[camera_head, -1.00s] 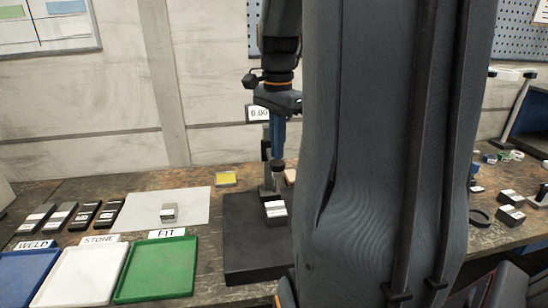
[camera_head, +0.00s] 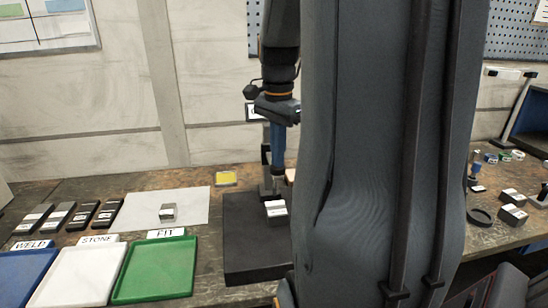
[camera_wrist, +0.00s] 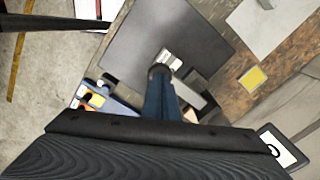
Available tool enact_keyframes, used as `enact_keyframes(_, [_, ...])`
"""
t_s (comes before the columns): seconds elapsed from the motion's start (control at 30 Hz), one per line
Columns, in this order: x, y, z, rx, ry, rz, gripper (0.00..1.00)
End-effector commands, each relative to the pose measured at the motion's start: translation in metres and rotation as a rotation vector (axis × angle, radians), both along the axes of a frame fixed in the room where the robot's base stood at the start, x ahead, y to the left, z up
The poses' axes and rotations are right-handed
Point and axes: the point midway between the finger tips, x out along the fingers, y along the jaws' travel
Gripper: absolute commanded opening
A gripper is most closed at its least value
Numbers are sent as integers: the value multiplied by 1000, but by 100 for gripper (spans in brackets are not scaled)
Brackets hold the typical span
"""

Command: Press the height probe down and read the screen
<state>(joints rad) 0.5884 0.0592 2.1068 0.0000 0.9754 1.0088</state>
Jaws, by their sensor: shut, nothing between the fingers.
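My gripper (camera_head: 277,172) points straight down with its blue fingers closed together. It is at the height probe, over the black base plate (camera_head: 245,245). The probe's stand (camera_head: 266,160) is partly hidden behind the fingers. In the wrist view the blue fingertips (camera_wrist: 160,80) meet the probe's round dark top (camera_wrist: 160,70); I cannot tell how far it is pressed. A grey block with a white label (camera_head: 276,211) sits on the plate below. The screen (camera_head: 254,112) is mostly hidden by my wrist; in the wrist view it (camera_wrist: 283,148) shows only part of a figure.
Blue (camera_head: 22,280), white (camera_head: 78,278) and green (camera_head: 155,270) trays labelled WELD, STONE and FIT stand at left. A small metal block (camera_head: 168,212) lies on a white sheet (camera_head: 135,208). A yellow pad (camera_head: 226,179) lies behind. Several blocks are at right.

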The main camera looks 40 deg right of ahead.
Motion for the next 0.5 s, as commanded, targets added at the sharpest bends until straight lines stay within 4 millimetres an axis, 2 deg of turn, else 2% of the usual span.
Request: enact_keyframes(0.5, [0,0,-25,1,2,0,0])
